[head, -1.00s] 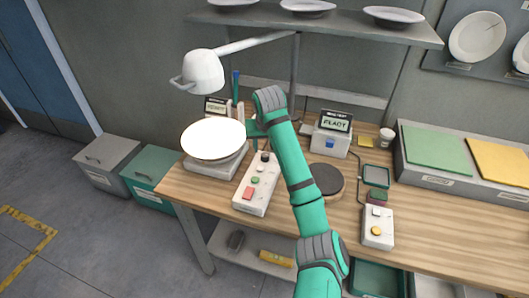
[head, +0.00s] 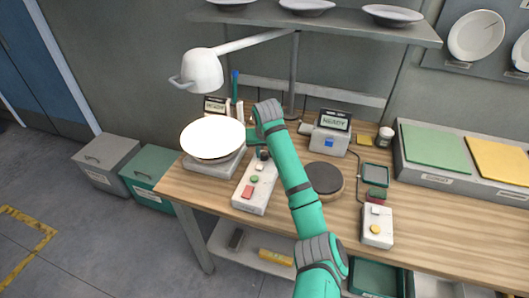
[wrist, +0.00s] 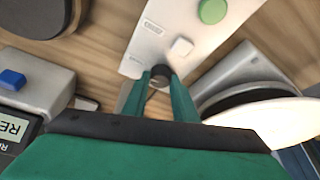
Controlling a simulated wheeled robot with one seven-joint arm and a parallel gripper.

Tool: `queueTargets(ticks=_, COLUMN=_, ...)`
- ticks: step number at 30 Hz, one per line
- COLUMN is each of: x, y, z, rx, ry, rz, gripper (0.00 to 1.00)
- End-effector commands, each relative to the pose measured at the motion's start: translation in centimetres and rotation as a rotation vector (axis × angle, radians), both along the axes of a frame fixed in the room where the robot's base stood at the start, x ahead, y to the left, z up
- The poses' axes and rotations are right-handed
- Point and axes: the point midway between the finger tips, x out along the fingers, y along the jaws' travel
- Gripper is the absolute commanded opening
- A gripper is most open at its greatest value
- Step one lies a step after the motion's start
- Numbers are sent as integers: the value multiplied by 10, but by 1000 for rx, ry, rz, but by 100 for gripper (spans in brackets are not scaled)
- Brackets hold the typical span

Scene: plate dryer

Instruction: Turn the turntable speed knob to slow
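The white control box (head: 253,191) stands on the wooden table, with a small dark knob (head: 263,153) at its far end. In the wrist view the dark knob (wrist: 160,77) sits between the two green fingertips of my gripper (wrist: 161,84). The fingers stand close on both sides of it; whether they press on it I cannot tell. The box also carries a white square button (wrist: 181,47), a green button (wrist: 212,10) and a red button (head: 247,192). In the head view my arm partly hides the gripper.
A glowing white round plate (head: 212,138) sits on a stand left of the box, under a lamp (head: 202,71). A dark round turntable (head: 325,178) is right of my arm. A display reading READY (head: 335,121) stands behind. A second button box (head: 377,227) is at the right.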

Motion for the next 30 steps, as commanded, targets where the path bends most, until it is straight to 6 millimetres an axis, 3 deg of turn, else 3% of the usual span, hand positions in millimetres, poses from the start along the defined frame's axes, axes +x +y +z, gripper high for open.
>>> queueTargets(ticks=14, x=0, y=-1, z=-1, rx=1, ry=1, rz=117, gripper=3)
queueTargets(ticks=30, x=2, y=-4, z=0, rx=3, ry=2, rz=602, gripper=3)
